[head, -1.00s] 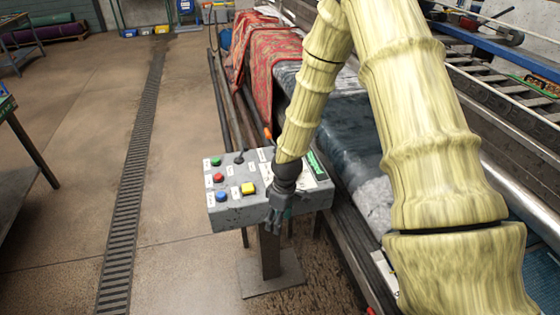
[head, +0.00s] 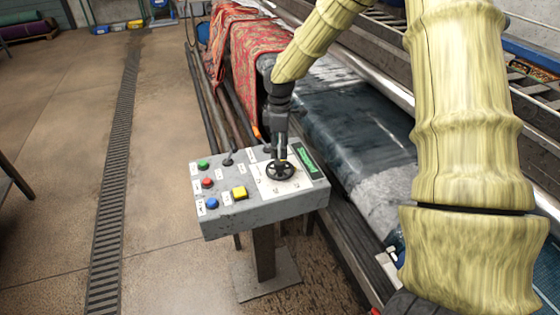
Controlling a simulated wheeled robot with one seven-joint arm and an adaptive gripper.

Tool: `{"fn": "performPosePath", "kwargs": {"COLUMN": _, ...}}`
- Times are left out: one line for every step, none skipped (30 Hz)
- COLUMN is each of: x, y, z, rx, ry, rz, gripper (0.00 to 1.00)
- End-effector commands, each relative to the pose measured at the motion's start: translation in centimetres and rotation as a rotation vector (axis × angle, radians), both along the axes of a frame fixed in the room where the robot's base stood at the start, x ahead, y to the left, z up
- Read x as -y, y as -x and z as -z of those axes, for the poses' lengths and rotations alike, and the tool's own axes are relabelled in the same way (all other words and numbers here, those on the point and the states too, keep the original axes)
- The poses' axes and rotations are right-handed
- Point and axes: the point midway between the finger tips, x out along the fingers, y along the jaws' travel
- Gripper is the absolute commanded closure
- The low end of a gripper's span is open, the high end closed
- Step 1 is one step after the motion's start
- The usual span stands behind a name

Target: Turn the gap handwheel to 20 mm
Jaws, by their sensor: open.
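The gap handwheel (head: 281,171) is a small black spoked wheel on a white dial plate (head: 268,187) at the right part of the grey control box (head: 262,208). The dial's marks are too small to read. A green display (head: 306,161) sits beside the plate; its text is also unreadable. My gripper (head: 281,153) is open and points down just above and behind the wheel. Its fingertips overlap the wheel's far side in the picture, and I cannot tell whether they touch it.
Green (head: 203,166), red (head: 208,183), blue (head: 212,203) and yellow (head: 240,193) buttons and a black lever (head: 227,158) share the box top. The box stands on a post (head: 264,250). A red patterned rug (head: 250,40) lies on the machine behind. Floor at left is open.

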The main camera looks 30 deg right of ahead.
Motion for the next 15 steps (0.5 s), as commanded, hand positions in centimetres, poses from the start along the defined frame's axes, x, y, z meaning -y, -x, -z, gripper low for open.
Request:
{"fn": "performPosePath", "kwargs": {"x": 0.0, "y": 0.0, "z": 0.7, "rx": -0.001, "ry": 0.0, "rz": 0.0, "gripper": 0.42}}
{"fn": "performPosePath", "kwargs": {"x": 0.0, "y": 0.0, "z": 1.1, "rx": -0.002, "ry": 0.0, "rz": 0.0, "gripper": 0.42}}
{"fn": "performPosePath", "kwargs": {"x": 0.0, "y": 0.1, "z": 1.6, "rx": -0.002, "ry": 0.0, "rz": 0.001, "gripper": 0.42}}
{"fn": "performPosePath", "kwargs": {"x": 0.0, "y": 0.1, "z": 2.0, "rx": -0.001, "ry": 0.0, "rz": 0.001, "gripper": 0.42}}
{"fn": "performPosePath", "kwargs": {"x": 0.0, "y": 0.0, "z": 2.4, "rx": -0.001, "ry": -0.001, "rz": 0.002, "gripper": 0.42}}
{"fn": "performPosePath", "kwargs": {"x": 0.0, "y": 0.1, "z": 3.0, "rx": -0.001, "ry": 0.0, "rz": 0.002, "gripper": 0.42}}
{"fn": "performPosePath", "kwargs": {"x": 0.1, "y": 0.1, "z": 3.3, "rx": -0.001, "ry": 0.0, "rz": 0.002, "gripper": 0.42}}
{"fn": "performPosePath", "kwargs": {"x": 0.1, "y": 0.1, "z": 3.7, "rx": -0.001, "ry": -0.001, "rz": 0.002, "gripper": 0.42}}
{"fn": "performPosePath", "kwargs": {"x": 0.1, "y": 0.1, "z": 4.2, "rx": -0.001, "ry": -0.001, "rz": 0.002, "gripper": 0.42}}
{"fn": "performPosePath", "kwargs": {"x": 0.1, "y": 0.1, "z": 4.6, "rx": -0.001, "ry": -0.001, "rz": 0.002, "gripper": 0.42}}
{"fn": "performPosePath", "kwargs": {"x": 0.1, "y": 0.1, "z": 4.9, "rx": 0.0, "ry": 0.0, "rz": 0.002, "gripper": 0.42}}
{"fn": "performPosePath", "kwargs": {"x": 0.1, "y": 0.1, "z": 5.3, "rx": -0.001, "ry": 0.001, "rz": 0.002, "gripper": 0.42}}
{"fn": "performPosePath", "kwargs": {"x": 0.2, "y": 0.1, "z": 5.6, "rx": -0.001, "ry": 0.001, "rz": 0.003, "gripper": 0.42}}
{"fn": "performPosePath", "kwargs": {"x": 0.2, "y": 0.1, "z": 5.9, "rx": 0.0, "ry": 0.0, "rz": 0.003, "gripper": 0.42}}
{"fn": "performPosePath", "kwargs": {"x": 0.2, "y": 0.2, "z": 6.2, "rx": 0.0, "ry": 0.0, "rz": 0.004, "gripper": 0.42}}
